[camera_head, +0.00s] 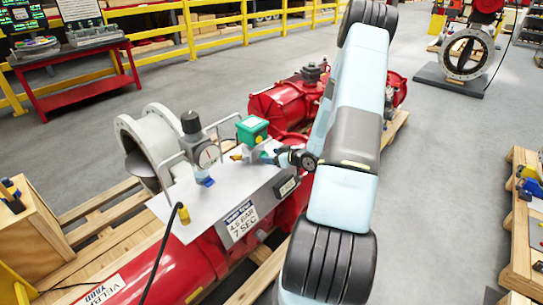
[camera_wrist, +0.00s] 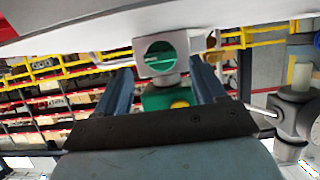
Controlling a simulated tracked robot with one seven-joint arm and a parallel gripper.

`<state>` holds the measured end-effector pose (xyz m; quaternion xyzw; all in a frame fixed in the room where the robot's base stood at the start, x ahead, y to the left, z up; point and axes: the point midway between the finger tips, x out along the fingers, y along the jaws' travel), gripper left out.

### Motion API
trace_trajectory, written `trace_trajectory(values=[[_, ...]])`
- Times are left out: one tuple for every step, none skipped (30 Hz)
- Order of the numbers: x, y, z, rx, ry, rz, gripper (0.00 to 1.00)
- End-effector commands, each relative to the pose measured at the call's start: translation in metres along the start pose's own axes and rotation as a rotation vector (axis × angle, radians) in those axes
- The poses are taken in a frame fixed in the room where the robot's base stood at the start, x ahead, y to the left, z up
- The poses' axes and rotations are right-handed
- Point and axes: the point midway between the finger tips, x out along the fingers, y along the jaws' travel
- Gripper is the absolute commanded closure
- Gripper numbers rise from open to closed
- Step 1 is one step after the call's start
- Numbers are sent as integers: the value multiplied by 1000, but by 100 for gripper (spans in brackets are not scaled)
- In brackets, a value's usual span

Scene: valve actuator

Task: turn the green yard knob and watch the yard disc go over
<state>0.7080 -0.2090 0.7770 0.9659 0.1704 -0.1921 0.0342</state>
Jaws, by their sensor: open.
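A green round face with a pale mark (camera_wrist: 160,57), which looks like the green knob, sits in a square grey block in the wrist view. A green box with a yellow part (camera_wrist: 168,98) adjoins it; the box also shows in the head view (camera_head: 252,129). My gripper (camera_wrist: 160,68) is open, its two blue-grey fingers on either side of the knob, with visible gaps. In the head view my gripper (camera_head: 270,153) is beside the green box; contact cannot be told. A grey flanged ring (camera_head: 150,140) stands left of the panel; which disc is the yard one is unclear.
A gauge unit (camera_head: 207,155) and bent grey tubing rise left of the green box. A red actuator (camera_head: 285,103) lies behind on wooden pallets. A ring valve (camera_head: 466,55) stands at the far right. A wooden bench edge is at the right.

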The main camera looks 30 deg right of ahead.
Motion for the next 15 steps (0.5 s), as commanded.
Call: trace_trajectory(values=[[7, -1, 0, 0, 0, -3, 30], [10, -1, 0, 0, 0, -2, 30], [13, -1, 0, 0, 0, -2, 30], [15, 0, 0, 0, 0, -1, 30], [17, 0, 0, 1, 0, -1, 30], [19, 0, 0, 0, 0, -1, 30], [20, 0, 0, 0, 0, -1, 30], [20, 0, 0, 0, 0, -1, 30], [21, 0, 0, 0, -1, -1, 30], [22, 0, 0, 0, -1, -1, 30], [22, 0, 0, 0, -1, -1, 30], [22, 0, 0, 0, -1, -1, 30], [22, 0, 0, 0, -1, -1, 30], [22, 0, 0, 0, -1, -1, 30], [22, 0, 0, 0, -1, -1, 30]])
